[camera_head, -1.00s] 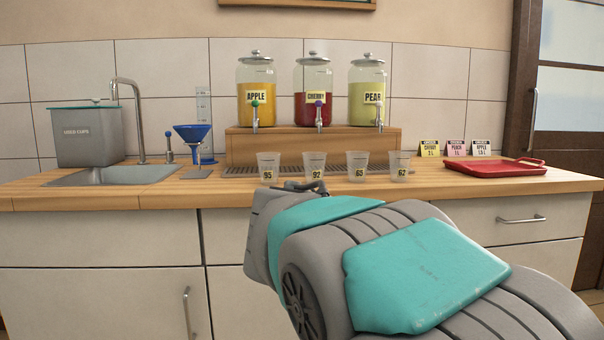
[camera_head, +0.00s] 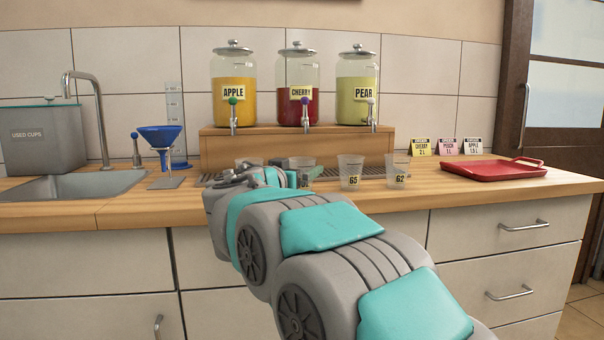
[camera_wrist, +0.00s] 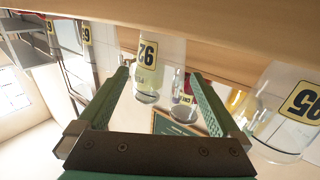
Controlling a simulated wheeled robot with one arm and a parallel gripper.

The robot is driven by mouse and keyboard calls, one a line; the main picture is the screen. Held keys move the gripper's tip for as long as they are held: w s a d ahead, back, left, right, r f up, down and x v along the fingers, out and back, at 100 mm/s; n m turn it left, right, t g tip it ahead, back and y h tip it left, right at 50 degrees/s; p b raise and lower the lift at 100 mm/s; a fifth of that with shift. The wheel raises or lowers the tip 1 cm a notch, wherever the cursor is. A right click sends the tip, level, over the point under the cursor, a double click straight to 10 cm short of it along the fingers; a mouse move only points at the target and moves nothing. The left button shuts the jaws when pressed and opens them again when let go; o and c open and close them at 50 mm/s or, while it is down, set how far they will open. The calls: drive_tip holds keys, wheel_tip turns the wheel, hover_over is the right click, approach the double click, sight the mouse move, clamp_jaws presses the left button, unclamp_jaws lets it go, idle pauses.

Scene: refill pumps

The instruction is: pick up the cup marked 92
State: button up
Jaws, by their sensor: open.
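The clear cup marked 92 (camera_wrist: 148,75) shows in the wrist view, where the picture is upside down and its label is inverted. It appears in the gap between the two fingers of my gripper (camera_wrist: 160,74). I cannot tell whether the fingertips are beside it or just short of it. My gripper is open, with no finger visibly touching the cup. In the head view my gripper (camera_head: 290,168) is at the counter's front row of cups, and the cup marked 92 (camera_head: 304,173) is partly hidden by it.
A cup marked 95 (camera_wrist: 303,103) is close on one side, partly hidden by my arm in the head view. Cups marked 65 (camera_head: 350,172) and 62 (camera_head: 398,171) stand to the right. Juice dispensers on a wooden stand (camera_head: 330,147) are behind. A red tray (camera_head: 490,172) lies right.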

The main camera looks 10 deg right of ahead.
drive_tip(key=shift+x, duration=1)
drive_tip(key=c, duration=1.1)
drive_tip(key=shift+c, duration=0.2)
wheel_tip(320, 180, up, 18)
drive_tip(key=p, duration=0.1)
drive_tip(key=shift+p, duration=0.3)
